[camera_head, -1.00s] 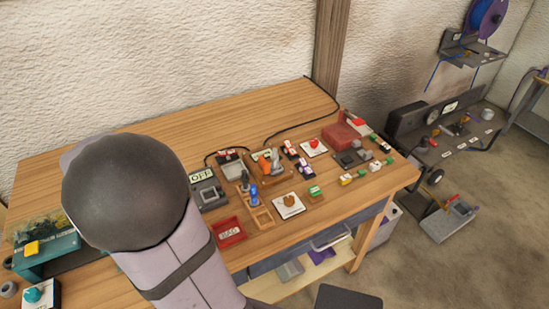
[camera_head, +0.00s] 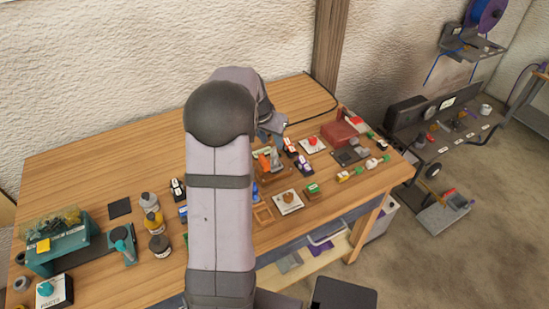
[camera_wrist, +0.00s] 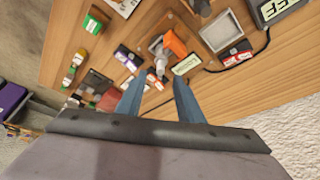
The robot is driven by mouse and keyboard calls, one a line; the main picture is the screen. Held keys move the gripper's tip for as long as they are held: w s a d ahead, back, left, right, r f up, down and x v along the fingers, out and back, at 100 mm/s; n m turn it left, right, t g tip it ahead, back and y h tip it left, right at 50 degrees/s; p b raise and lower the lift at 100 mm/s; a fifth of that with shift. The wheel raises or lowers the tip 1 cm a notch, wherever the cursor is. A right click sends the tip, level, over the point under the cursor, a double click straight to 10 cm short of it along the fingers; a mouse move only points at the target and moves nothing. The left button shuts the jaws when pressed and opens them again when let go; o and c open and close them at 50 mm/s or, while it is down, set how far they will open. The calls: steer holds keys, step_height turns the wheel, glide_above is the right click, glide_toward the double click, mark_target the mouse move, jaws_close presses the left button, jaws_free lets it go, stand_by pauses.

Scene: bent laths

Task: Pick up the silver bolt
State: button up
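My gripper (camera_wrist: 157,88) is open, with two blue-grey fingers apart and nothing seen between them. In the head view its end (camera_head: 272,127) shows above the back of the cluttered bench area. A small silver-grey piece (camera_wrist: 160,66), which may be the silver bolt, lies just beyond the fingertips in the wrist view. It is beside an orange piece (camera_wrist: 175,43). In the head view a grey piece (camera_head: 275,161) stands near the orange one; it is too small to tell if it is the bolt.
The wooden bench (camera_head: 80,165) carries several small labelled blocks. A red box (camera_head: 338,133) stands at the right. A white plate with a brown piece (camera_head: 289,202) lies nearer the front. A teal bin (camera_head: 60,252) and bottles (camera_head: 153,222) stand at the left. A black cable runs along the back.

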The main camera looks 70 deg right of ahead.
mark_target(274, 148)
steer(key=shift+a+p+x, duration=0.2)
steer(key=shift+p+x, duration=1.8)
steer(key=shift+x, duration=1.65)
steer(key=shift+w, duration=0.1)
jaws_close()
